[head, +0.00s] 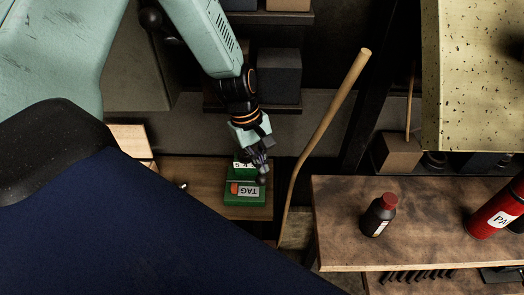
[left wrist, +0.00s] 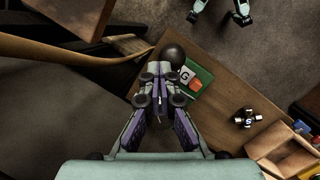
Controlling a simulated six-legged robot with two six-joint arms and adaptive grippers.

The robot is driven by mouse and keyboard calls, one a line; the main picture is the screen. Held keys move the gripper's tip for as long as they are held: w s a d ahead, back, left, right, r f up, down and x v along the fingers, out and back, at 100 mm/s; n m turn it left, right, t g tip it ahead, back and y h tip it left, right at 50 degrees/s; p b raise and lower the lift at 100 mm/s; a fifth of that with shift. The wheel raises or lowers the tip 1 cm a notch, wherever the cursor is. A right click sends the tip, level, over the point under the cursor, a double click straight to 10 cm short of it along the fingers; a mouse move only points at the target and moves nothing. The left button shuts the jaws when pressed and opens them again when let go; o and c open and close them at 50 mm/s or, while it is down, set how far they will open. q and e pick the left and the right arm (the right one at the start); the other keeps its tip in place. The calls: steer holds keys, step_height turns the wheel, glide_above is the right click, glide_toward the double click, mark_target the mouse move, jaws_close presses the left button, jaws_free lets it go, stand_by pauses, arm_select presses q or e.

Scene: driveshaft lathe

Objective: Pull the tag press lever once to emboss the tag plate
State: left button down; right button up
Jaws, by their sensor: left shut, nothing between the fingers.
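The green tag press (head: 258,199) sits on a brown wooden surface and bears a white "TAG" label and an orange part. It also shows in the left wrist view (left wrist: 204,76), partly covered. A dark round knob (left wrist: 173,53), which looks like the end of the press lever, stands beside the green body, just beyond my left fingertips. The lever's shaft and the tag plate cannot be made out. My left gripper (head: 262,172) is over the press in the head view. Its fingers (left wrist: 160,76) are shut and empty, close to the knob; I cannot tell whether they touch it.
A long wooden stick (head: 325,115) leans right of the press. A bench (head: 335,215) at right holds a dark red-capped bottle (head: 379,215) and a red canister (head: 497,212). A small dark part (left wrist: 246,118) lies on the wood, with a wooden box (left wrist: 280,143) near it.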

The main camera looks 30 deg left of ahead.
arm_select(q)
steer(key=shift+s+d+f, duration=0.3)
steer(key=shift+s+f, duration=0.1)
steer(key=shift+s, duration=0.1)
stand_by(0.8)
stand_by(0.5)
steer(key=shift+w+a+r+p, duration=0.5)
steer(key=shift+w+a+r, duration=0.1)
steer(key=shift+w+r, duration=0.3)
steer(key=shift+w+a+r, duration=0.25)
steer(key=shift+w+r, duration=0.05)
steer(key=shift+w, duration=0.2)
steer(key=shift+w+a+r, duration=0.5)
steer(key=shift+w+r, duration=0.2)
steer(key=shift+w+a+r, duration=0.45)
steer(key=shift+w+r, duration=0.2)
steer(key=shift+w, duration=0.05)
steer(key=w+a+r, duration=0.2)
steer(key=w+r, duration=0.1)
steer(key=shift+w, duration=0.2)
steer(key=shift+s+d, duration=0.1)
stand_by(0.3)
